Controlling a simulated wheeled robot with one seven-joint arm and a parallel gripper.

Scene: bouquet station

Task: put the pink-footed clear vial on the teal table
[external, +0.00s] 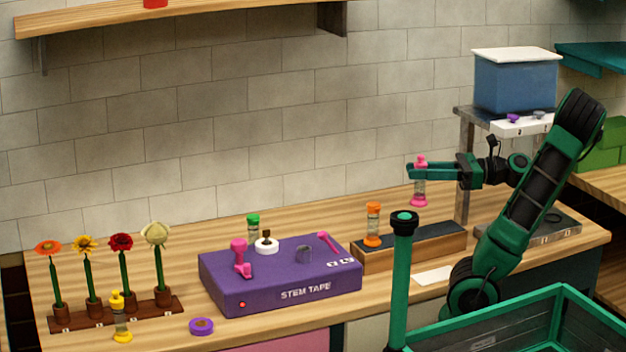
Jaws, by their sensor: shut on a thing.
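The pink-footed clear vial (419,189) has a pink cap, a clear body and a round pink foot. It is upright in the air above the wooden counter, left of the metal stand. My gripper (418,171) is shut on its upper part, with the foot hanging free below. No surface that I can surely call the teal table shows; a teal shelf-like surface (592,56) is at the upper right, cut off by the picture edge.
An orange-footed vial (373,226) stands on a wooden block (400,252) below my gripper. A purple stem tape box (280,278), a green-capped vial (253,226), a yellow-footed vial (120,318) and potted flowers (122,262) are farther left. A blue bin (515,82) tops the metal stand.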

